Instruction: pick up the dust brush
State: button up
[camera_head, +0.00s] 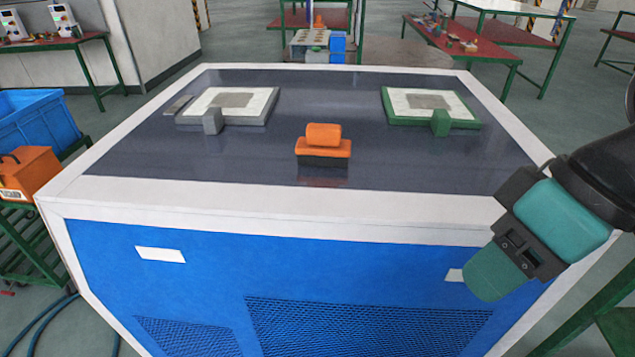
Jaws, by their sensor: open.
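The dust brush (323,146) stands upright on the dark top of the blue and white machine. It has an orange handle and body over a dark bristle base, and its faint reflection shows in front of it. Nothing touches it. Teal and black links of my arm show at the right, over the machine's front right corner and well apart from the brush. I cannot make out any gripper fingers in this view.
A grey-framed white plate (229,105) lies left of the brush, and a green-framed one (431,106) lies right. The dark top (240,160) around the brush is clear. A blue crate (38,128) and an orange box (28,173) stand at left. Green-legged tables (470,45) stand behind.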

aim_at(323, 145)
jog(key=k, duration=0.35)
jog(key=u, duration=1.65)
jog(key=i, duration=1)
jog(key=z, duration=1.65)
